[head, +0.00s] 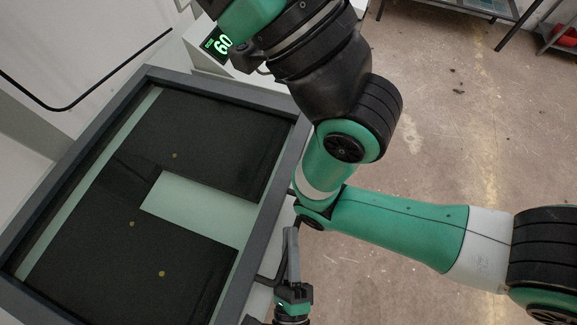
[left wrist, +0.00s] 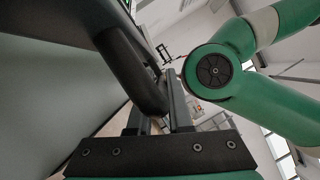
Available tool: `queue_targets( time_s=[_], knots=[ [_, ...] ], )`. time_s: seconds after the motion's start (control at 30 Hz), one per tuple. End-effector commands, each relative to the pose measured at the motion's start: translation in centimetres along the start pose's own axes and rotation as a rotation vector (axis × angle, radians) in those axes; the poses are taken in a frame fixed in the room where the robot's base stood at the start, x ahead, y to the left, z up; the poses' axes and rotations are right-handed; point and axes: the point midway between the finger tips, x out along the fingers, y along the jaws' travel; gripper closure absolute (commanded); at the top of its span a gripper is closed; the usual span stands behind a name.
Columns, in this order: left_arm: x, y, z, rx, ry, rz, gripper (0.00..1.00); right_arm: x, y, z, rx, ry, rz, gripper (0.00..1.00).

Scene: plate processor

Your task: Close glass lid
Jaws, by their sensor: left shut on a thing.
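The glass lid (head: 267,215) has a grey frame and lies over dark panels and a pale surface at the left of the head view. I cannot tell whether its edge is fully down. A black bar handle (head: 268,280) runs along the lid's right side. My left gripper (head: 291,236) is at this handle, beside the frame, and is shut on it. The left wrist view shows the thick black handle (left wrist: 132,65) at the fingers (left wrist: 160,92); part of the grip is hidden. My right gripper is not in view.
A white unit with a green lit display (head: 217,43) stands behind the lid. A bent black rod (head: 95,88) crosses a pale panel at the upper left. Open concrete floor (head: 440,120) lies to the right, with a table frame (head: 500,15) and a red item (head: 565,36) at the far edge.

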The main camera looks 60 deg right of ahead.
Motion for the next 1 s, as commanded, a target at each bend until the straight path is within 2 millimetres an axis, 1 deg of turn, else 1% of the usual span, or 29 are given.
queue_targets(
  time_s=[0.03,0.17,0.2,0.33,0.83,0.93,1.0],
  knots=[
    [-0.4,1.2,-0.5,-0.003,0.008,0.025,1.0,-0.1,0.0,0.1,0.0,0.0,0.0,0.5],
    [-0.4,1.3,-0.6,-0.002,0.009,0.027,1.0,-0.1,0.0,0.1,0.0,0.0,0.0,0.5],
    [-0.4,1.3,-0.6,-0.002,0.009,0.027,0.77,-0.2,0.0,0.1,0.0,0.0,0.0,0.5],
    [-0.4,1.2,-0.6,-0.002,0.009,0.026,0.53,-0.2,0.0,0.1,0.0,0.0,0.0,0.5],
    [-0.3,0.8,-0.4,-0.002,0.006,0.017,0.53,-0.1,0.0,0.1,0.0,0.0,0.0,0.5],
    [-1.1,1.0,-0.4,-0.002,0.006,0.019,0.53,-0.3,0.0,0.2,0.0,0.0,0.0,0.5],
    [-2.2,1.1,-0.4,-0.003,0.005,0.022,0.53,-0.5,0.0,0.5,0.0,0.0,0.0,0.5]
  ],
)
